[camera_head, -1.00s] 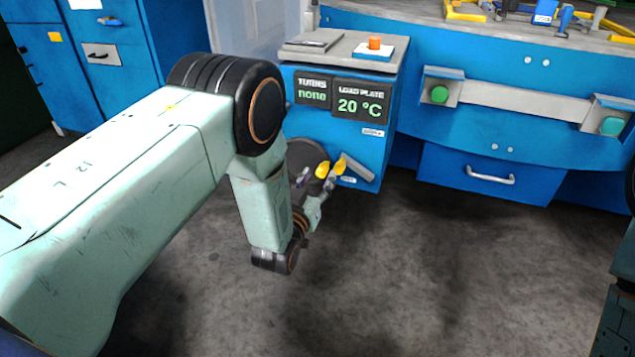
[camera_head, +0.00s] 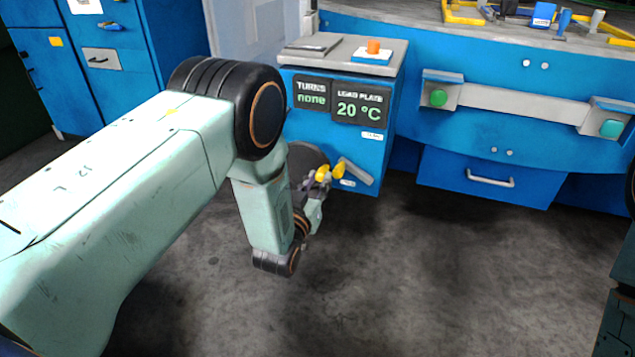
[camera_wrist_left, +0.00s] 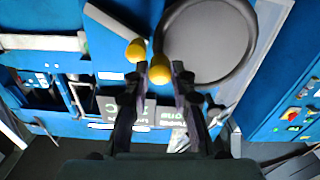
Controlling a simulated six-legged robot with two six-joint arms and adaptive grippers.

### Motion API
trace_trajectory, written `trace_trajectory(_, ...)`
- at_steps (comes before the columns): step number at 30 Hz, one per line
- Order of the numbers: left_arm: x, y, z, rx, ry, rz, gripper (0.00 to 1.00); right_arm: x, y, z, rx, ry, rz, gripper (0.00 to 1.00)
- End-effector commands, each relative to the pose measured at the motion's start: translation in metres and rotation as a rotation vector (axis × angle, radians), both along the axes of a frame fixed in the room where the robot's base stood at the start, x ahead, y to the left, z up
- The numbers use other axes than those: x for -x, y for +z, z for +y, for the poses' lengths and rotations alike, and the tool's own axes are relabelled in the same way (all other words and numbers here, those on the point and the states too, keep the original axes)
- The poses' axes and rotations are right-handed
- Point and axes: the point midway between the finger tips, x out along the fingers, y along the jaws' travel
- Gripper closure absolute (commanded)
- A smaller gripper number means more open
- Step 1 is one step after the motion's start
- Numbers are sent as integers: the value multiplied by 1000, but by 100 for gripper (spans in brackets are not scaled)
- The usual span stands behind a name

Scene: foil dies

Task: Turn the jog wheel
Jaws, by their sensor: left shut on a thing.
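The jog wheel (camera_head: 303,158) is a dark round disc low on the front of the blue cabinet, partly hidden by my left arm. It shows larger in the left wrist view (camera_wrist_left: 208,40). A yellow knob (camera_wrist_left: 159,68) sits at its rim. My left gripper (camera_head: 318,180) is at this knob, its two fingers (camera_wrist_left: 160,72) on either side, shut on it. A second yellow knob (camera_wrist_left: 137,50) is close beside it, at the end of a grey lever (camera_wrist_left: 108,24). The display (camera_head: 312,92) reads TURNS none. My right gripper is out of view.
A load plate display (camera_head: 359,103) reads 20 °C. An orange button (camera_head: 374,46) stands on the cabinet top. A blue bench with a grey bar (camera_head: 525,105), green buttons and a drawer (camera_head: 487,180) is at right. The floor in front is clear.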

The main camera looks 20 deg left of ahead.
Motion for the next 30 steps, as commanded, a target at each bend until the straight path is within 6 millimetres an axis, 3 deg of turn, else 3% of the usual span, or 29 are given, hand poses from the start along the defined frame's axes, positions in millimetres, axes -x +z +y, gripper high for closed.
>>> trace_trajectory(16,0,-3,-1,-40,0,0,100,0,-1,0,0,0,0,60)
trace_trajectory(30,0,-23,-2,-346,0,-11,100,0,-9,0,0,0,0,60)
